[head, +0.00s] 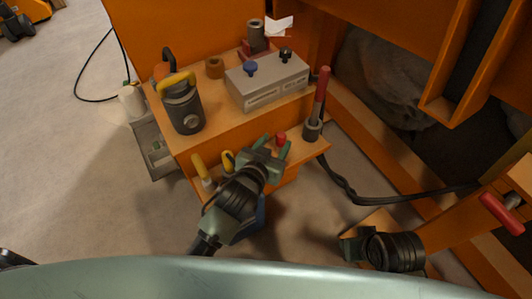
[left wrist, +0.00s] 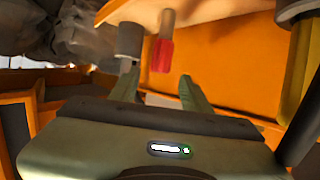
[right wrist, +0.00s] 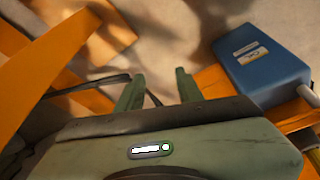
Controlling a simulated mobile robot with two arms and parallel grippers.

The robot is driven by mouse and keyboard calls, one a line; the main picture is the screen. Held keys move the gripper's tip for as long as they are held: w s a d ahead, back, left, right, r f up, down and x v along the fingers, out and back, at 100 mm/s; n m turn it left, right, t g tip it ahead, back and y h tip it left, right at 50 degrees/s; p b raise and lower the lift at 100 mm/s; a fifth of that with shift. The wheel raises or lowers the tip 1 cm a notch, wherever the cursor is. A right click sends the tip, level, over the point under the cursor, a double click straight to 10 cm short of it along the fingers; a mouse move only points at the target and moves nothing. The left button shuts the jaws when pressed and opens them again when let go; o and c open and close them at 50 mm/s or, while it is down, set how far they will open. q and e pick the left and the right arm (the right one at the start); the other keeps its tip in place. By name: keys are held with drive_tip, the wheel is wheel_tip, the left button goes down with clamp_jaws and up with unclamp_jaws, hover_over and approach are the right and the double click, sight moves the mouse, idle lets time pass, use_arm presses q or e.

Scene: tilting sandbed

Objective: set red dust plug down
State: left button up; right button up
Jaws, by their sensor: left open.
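The red dust plug (head: 281,136) stands on the lower orange shelf, just beyond the fingertips of my left gripper (head: 275,146). In the left wrist view, the red plug (left wrist: 162,56) appears upside down against the shelf board, ahead of and between the open fingers (left wrist: 157,90). I see a gap between it and both fingers; nothing is gripped. My right gripper (head: 346,246) is low at the right, away from the shelf. In the right wrist view its fingers (right wrist: 157,88) are apart with nothing between them.
A dark cup holding a red-handled lever (head: 322,95) stands at the shelf's right end. Yellow-handled tools (head: 202,170) stand left of my left gripper. A grey box (head: 267,80) and lantern (head: 182,105) sit on the upper level. A blue box (right wrist: 262,58) lies beside my right gripper.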

use_arm(q)
drive_tip(key=p+v, duration=0.1)
drive_tip(key=v, duration=0.7)
use_arm(e)
wheel_tip(320, 180, down, 6)
drive_tip(key=shift+w, duration=0.2)
use_arm(q)
drive_tip(key=shift+s, duration=0.1)
use_arm(e)
drive_tip(key=shift+a+f, duration=0.1)
drive_tip(key=shift+a, duration=0.05)
